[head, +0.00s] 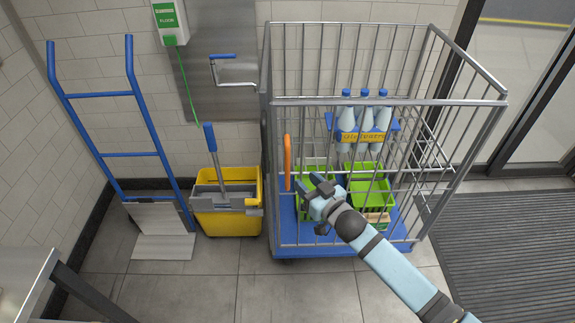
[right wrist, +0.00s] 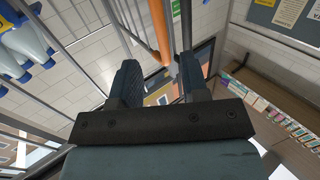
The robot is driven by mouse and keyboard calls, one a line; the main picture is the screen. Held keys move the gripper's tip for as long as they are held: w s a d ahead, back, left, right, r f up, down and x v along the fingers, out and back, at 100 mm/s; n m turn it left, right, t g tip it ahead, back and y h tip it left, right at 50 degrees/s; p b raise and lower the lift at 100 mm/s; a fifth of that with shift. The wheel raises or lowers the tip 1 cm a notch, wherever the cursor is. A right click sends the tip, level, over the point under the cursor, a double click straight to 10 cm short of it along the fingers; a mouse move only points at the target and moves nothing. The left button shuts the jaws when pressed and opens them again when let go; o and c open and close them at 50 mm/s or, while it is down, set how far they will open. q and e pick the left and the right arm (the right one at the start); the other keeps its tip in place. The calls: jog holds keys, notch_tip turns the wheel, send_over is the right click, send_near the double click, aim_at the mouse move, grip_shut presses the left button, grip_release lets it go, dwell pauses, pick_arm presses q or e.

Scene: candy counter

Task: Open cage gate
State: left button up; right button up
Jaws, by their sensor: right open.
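The wire roll cage (head: 386,102) stands on a blue base (head: 340,246) in the head view. Its barred front gate (head: 340,225) spans the front side and looks closed. An upright orange handle (head: 287,163) is on the gate's left part. My right gripper (head: 308,183) is open, just right of and slightly below the handle in the head view. In the right wrist view the orange handle (right wrist: 158,30) shows beyond and between the two open fingers (right wrist: 160,66); whether they touch it I cannot tell. My left gripper is not in view.
Blue-capped bottles (head: 364,120) and green crates (head: 369,185) are inside the cage. A yellow mop bucket (head: 228,218) stands close to its left, with a blue hand truck (head: 118,155) further left. A dark mat (head: 505,250) lies at the right. The front floor is clear.

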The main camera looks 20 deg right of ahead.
aim_at(289, 165)
jog(key=x, duration=0.9)
grip_shut()
